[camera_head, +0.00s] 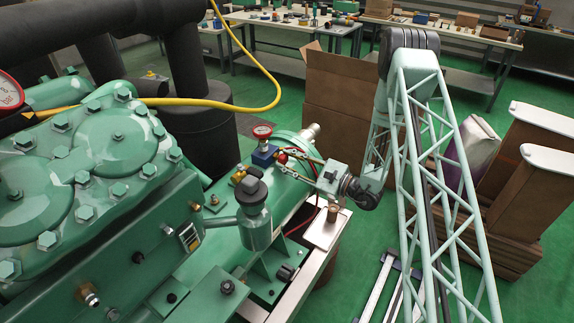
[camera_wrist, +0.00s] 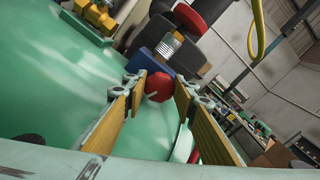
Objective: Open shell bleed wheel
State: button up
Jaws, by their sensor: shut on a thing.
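The shell bleed wheel is a small red knob (camera_wrist: 159,86) in the wrist view, between the tips of my gripper (camera_wrist: 160,90). My gripper's two long, yellow-brown-lined fingers are closed on its sides. In the head view the red wheel (camera_head: 283,157) shows small, beside a blue valve block (camera_head: 264,155) on the green shell (camera_head: 285,205). My gripper (camera_head: 291,165) reaches it from the right. The blue block (camera_wrist: 146,61) is also behind the wheel in the wrist view. The wheel's far side is hidden.
A red-rimmed gauge (camera_head: 262,131) stands on the blue block, close to my fingers. Brass fittings (camera_wrist: 95,14) lie near it. A green canister (camera_head: 254,215) stands at the front left. A yellow hose (camera_head: 262,70) arches behind. Boxes and benches are farther off.

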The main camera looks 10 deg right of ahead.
jog(key=shift+f+n+b, duration=0.15)
jog(key=shift+n+b, duration=0.25)
jog(key=shift+n, duration=0.3)
jog(key=o, duration=0.9)
jog(key=shift+m+p, duration=0.3)
jog(key=shift+p, duration=0.1)
